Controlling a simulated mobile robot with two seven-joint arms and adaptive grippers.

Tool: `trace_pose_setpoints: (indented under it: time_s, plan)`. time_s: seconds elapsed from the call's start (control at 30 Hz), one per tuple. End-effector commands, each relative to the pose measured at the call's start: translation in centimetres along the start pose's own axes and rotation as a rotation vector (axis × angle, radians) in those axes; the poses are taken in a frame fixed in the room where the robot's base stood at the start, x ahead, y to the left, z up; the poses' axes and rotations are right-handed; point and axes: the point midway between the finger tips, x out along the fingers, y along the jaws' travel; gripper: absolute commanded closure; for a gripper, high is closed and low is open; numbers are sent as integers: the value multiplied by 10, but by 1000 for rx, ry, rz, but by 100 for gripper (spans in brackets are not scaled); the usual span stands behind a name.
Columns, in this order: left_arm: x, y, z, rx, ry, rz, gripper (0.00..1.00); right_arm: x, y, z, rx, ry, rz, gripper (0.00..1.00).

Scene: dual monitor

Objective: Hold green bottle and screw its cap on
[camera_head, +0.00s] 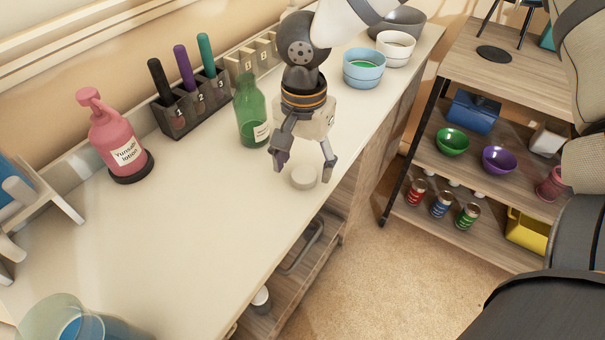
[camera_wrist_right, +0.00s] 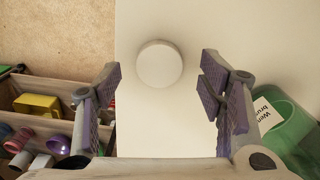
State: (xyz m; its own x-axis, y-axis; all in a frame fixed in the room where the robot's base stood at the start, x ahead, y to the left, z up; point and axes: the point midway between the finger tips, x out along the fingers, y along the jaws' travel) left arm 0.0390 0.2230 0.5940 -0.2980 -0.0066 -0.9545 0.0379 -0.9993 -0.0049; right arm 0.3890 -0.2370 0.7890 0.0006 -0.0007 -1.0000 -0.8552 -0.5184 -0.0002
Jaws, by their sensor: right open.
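The green bottle (camera_head: 251,112) stands upright on the counter, with a white label; its top is partly hard to make out. It also shows at the right edge of the right wrist view (camera_wrist_right: 290,135). A round white cap (camera_head: 304,177) lies on the counter near its front edge. My right gripper (camera_head: 304,163) is open and empty, pointing down above the cap and to the right of the bottle. In the right wrist view the cap (camera_wrist_right: 160,64) lies ahead of the fingers, between their lines and apart from them. My left gripper is not in view.
A pink lotion bottle (camera_head: 115,137) and a dark holder (camera_head: 192,103) with markers stand along the wall. Blue (camera_head: 364,69) and white bowls (camera_head: 395,47) stand farther back. A clear container (camera_head: 67,322) is at the near left. The counter's middle is clear. A shelf unit (camera_head: 480,165) stands right.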

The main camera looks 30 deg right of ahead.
Motion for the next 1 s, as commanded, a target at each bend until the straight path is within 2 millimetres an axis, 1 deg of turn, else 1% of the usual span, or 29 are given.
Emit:
trace_pose_setpoints:
  time_s: [0.03,0.13,0.47,0.67,1.0]
  plan:
    - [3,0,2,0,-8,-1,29,10,1,0,-2,-2,6,37]
    - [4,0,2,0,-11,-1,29,17,1,0,-2,-1,2,37]
    - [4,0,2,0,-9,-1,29,16,1,0,-1,0,-1,37]
    - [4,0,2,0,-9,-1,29,16,1,0,-1,0,-1,70]
    - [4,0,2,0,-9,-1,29,16,0,0,-1,0,-2,71]
